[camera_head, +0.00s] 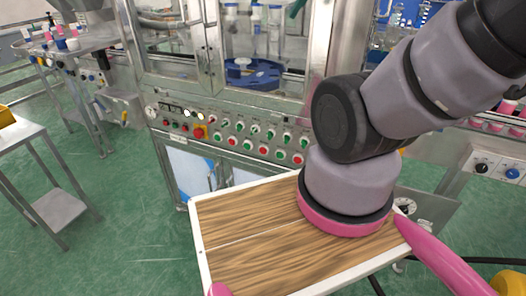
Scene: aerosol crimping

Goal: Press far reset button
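A machine with glass doors stands ahead of me, with a control panel (230,137) along its front. The panel carries rows of green and red buttons and a larger red knob on a yellow plate (199,131). At the right, a white control box has a round blue button (512,173) and a black knob (480,167). A small control box (92,78) sits on the far-left machine; its buttons are too small to read. I cannot tell which button is the far reset button. My arm crosses the right half and hides part of the panel; my gripper is out of view.
A metal table (22,130) stands at the left. Pink-bodied bottles (58,30) stand on the far-left machine. Green floor (130,190) is free between the table and the machine. A black cable (480,260) runs at the lower right.

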